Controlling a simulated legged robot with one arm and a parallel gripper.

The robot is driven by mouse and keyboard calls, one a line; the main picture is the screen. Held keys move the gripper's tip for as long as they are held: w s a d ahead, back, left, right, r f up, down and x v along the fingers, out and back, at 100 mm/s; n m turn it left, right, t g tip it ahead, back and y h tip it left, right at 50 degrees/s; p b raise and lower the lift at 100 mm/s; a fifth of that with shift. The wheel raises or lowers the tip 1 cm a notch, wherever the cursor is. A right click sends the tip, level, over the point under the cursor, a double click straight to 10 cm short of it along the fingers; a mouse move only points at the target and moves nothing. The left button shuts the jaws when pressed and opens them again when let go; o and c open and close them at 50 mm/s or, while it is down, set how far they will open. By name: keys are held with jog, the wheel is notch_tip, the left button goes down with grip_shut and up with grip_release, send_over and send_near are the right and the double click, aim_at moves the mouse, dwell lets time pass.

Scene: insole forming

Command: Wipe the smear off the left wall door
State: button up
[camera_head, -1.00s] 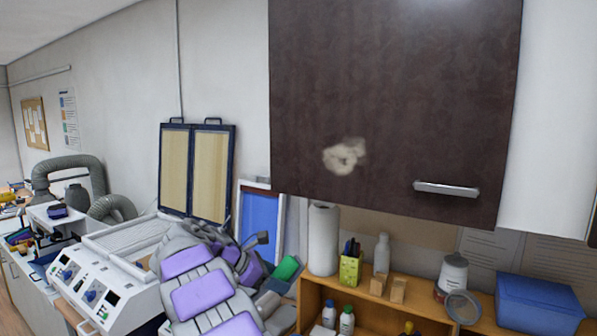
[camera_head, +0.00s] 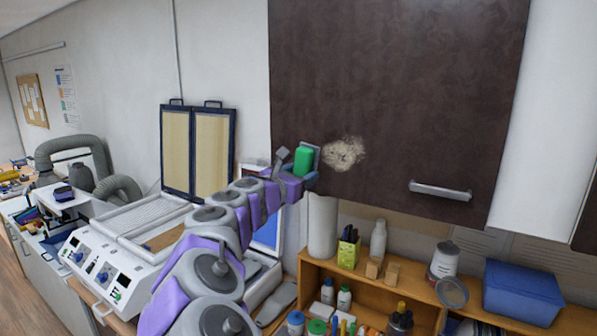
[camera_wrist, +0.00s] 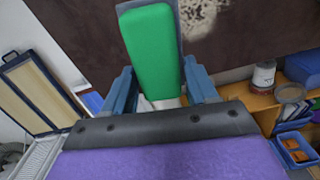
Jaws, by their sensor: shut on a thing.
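A dark brown wall door (camera_head: 400,100) with a metal handle (camera_head: 440,190) hangs at the upper right in the head view. A pale beige smear (camera_head: 344,153) marks its lower left part; the smear also shows at the top of the wrist view (camera_wrist: 201,16). My gripper (camera_head: 311,177) is shut on a green sponge (camera_head: 303,161), which stands at the door's lower left edge, just left of the smear. In the wrist view the green sponge (camera_wrist: 150,50) sits between the blue fingers. I cannot tell whether the sponge touches the door.
Below the door, a wooden shelf (camera_head: 345,272) holds a paper towel roll (camera_head: 322,228), bottles, a pen holder (camera_head: 348,250) and a blue box (camera_head: 522,290). A white machine (camera_head: 105,270) and framed screens (camera_head: 196,150) are at the left. The space before the door is clear.

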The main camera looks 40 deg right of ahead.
aim_at(321, 163)
jog(key=x, duration=0.4)
jog(key=shift+d+f+b, duration=0.15)
jog(key=shift+d+b, duration=0.25)
jog(key=shift+w+d, duration=0.25)
jog(key=shift+d, duration=0.25)
jog(key=shift+p+x, duration=0.4)
jog(key=shift+x, duration=0.45)
dwell(0.4)
